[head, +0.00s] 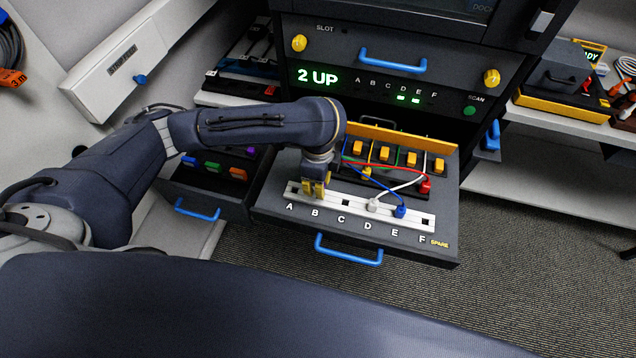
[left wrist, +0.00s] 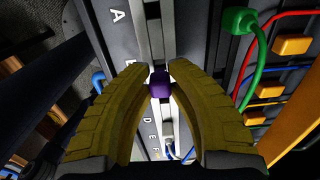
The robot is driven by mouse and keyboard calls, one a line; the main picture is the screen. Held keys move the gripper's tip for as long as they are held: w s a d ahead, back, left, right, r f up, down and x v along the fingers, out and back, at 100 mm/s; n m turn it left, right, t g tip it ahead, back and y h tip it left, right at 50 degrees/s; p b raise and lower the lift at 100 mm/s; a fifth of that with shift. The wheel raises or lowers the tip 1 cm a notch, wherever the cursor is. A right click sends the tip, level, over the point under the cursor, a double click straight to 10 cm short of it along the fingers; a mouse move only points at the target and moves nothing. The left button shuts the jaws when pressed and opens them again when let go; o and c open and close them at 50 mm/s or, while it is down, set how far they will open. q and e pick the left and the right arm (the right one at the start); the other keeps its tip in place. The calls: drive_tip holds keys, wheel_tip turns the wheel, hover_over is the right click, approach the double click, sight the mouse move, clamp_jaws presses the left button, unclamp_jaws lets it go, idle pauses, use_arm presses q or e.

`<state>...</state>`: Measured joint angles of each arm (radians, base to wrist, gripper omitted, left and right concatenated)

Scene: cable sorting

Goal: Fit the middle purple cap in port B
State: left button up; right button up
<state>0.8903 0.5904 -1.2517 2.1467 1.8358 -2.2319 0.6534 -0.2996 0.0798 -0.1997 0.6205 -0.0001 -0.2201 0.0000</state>
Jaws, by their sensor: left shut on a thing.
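The purple cap (left wrist: 160,84) sits between the fingertips of my left gripper (left wrist: 159,88) in the left wrist view. That gripper is shut on it, over the white port strip (left wrist: 150,20). In the head view my left gripper (head: 316,190) points down at the strip (head: 417,219) just behind the letter B (head: 315,211). Its fingers hide port B and the cap there, so I cannot tell whether the cap is seated. A white plug (head: 372,204) is at D and a blue plug (head: 400,211) at E. My right gripper is not in view.
A side drawer (head: 195,190) at left holds coloured caps, including green (head: 212,167) and orange (head: 238,174). Behind the strip are yellow blocks (head: 411,159), loose cables and a red plug (head: 424,186). The panel display (head: 317,76) reads "2 UP", with green lights under D and E.

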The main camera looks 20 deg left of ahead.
use_arm(q)
drive_tip(key=shift+f, duration=1.5)
idle(3.8)
drive_tip(key=o, duration=1.5)
drive_tip(key=shift+r, duration=0.15)
drive_tip(key=shift+r, duration=3.35)
